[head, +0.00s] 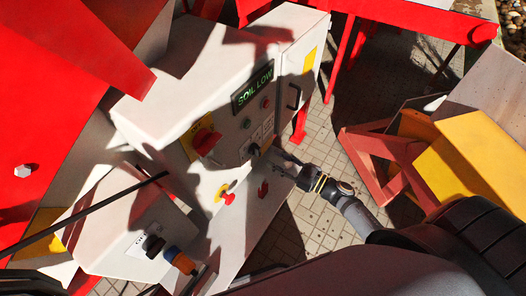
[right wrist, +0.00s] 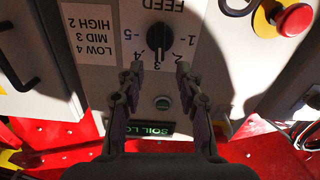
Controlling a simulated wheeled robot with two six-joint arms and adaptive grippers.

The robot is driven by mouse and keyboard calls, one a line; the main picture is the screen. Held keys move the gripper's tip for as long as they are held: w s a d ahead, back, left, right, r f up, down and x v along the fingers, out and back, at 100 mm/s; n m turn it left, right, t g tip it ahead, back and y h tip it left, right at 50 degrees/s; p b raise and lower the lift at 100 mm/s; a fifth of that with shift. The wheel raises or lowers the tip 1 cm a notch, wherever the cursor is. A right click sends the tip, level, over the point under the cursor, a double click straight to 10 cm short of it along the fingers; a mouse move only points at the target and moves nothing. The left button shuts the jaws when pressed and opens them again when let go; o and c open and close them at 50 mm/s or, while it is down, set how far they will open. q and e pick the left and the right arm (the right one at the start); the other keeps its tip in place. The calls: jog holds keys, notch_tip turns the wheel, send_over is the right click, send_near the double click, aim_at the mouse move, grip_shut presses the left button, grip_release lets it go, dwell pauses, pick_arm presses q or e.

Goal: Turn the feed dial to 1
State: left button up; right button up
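The feed dial (right wrist: 158,38) is a black knob on the grey panel, upside down in the right wrist view. Its scale runs from 1 to 5, and its long bar stands upright in line with the 3. The dial also shows in the head view (head: 254,149). My right gripper (right wrist: 160,70) is open, with one finger on each side below the dial. The fingertips are close to the knob; I cannot tell whether they touch it. In the head view my right gripper (head: 281,161) reaches the panel from the right. My left gripper is not in view.
A display (head: 253,87) reads SOIL LOW. A label (right wrist: 90,35) reads LOW 4, MID 3, HIGH 2. A red rotary switch (head: 206,142) and a red stop button (head: 228,198) are on the panel. A green button (right wrist: 162,103) lies near the dial. A yellow box (head: 475,160) stands right.

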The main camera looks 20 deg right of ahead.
aim_at(260, 151)
jog(key=x, duration=0.6)
jog(key=shift+c, duration=0.2)
grip_shut()
